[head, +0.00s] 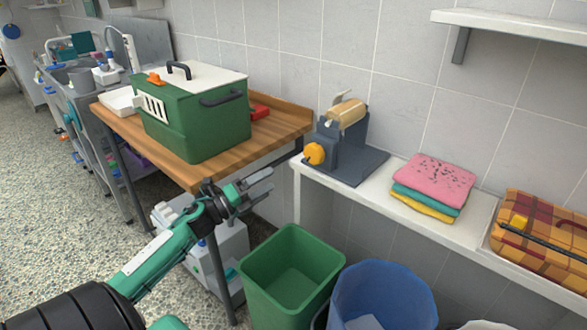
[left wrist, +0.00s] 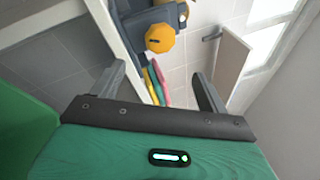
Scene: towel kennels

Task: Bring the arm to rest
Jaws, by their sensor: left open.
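My left arm (head: 160,258) reaches in from the lower left in the head view. Its gripper (head: 268,184) is open and empty, held in the air in front of the gap between the wooden table and the white shelf. In the left wrist view the two fingers (left wrist: 158,85) stand apart with nothing between them. Beyond them show the orange knob (left wrist: 160,38) and the edges of the folded towels (left wrist: 156,82). My right gripper is in neither view.
A green kennel (head: 195,125) stands on the wooden table (head: 275,128). Folded towels (head: 430,185), a grey device with an orange knob (head: 314,153) and a plaid carrier (head: 545,235) sit on the white shelf (head: 375,200). A green bin (head: 262,292) and a blue bin (head: 400,300) stand below.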

